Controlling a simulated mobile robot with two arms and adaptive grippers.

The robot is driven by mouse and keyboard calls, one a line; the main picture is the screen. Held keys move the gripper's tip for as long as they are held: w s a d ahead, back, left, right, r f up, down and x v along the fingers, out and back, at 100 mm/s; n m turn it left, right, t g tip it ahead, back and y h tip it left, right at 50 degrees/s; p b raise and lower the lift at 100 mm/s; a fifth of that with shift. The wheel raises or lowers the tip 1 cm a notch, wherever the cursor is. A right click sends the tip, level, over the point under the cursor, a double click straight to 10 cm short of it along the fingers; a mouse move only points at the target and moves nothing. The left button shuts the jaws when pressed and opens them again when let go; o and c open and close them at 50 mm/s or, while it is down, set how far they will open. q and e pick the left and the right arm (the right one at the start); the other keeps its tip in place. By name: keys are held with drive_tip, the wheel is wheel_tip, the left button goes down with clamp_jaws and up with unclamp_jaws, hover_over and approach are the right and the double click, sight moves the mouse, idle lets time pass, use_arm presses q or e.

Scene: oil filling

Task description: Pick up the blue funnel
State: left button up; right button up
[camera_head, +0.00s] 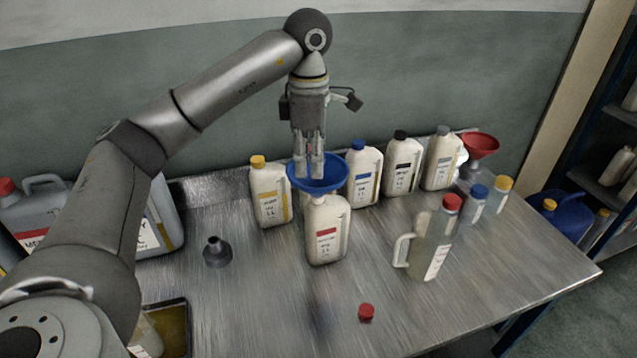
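The blue funnel (331,184) is wide side up at the top of a white bottle with a red label (327,235). Its spout is hidden, so I cannot tell whether it sits in the bottle's mouth. My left gripper (309,176) points straight down at the funnel from above. Its two fingertips are close together and overlap the funnel's bowl in the picture. I cannot tell whether they grip its wall. My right gripper is out of view.
White bottles (270,195) line the metal table's back. A red funnel (480,146) stands back right. A clear jug (432,245) and a loose red cap (366,312) are nearer. A dark grey funnel-like piece (217,254) stands left. The front middle is mostly free.

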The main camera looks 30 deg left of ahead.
sight(315, 191)
use_arm(q)
drive_tip(key=shift+w+f, duration=0.1)
drive_tip(key=shift+f, duration=0.3)
drive_tip(key=shift+d+f, duration=0.1)
drive_tip(key=shift+d, duration=0.05)
wheel_tip(315, 191, down, 4)
drive_tip(key=shift+w+d+f+p, duration=0.1)
drive_tip(key=shift+w+d+p, duration=0.05)
drive_tip(key=shift+p, duration=1.05)
drive_tip(key=shift+f, duration=0.4)
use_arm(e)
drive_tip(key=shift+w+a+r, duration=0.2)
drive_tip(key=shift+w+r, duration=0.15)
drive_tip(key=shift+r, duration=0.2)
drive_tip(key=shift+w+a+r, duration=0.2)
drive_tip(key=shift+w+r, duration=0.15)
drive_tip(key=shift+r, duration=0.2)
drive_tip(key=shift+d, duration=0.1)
use_arm(q)
clamp_jaws()
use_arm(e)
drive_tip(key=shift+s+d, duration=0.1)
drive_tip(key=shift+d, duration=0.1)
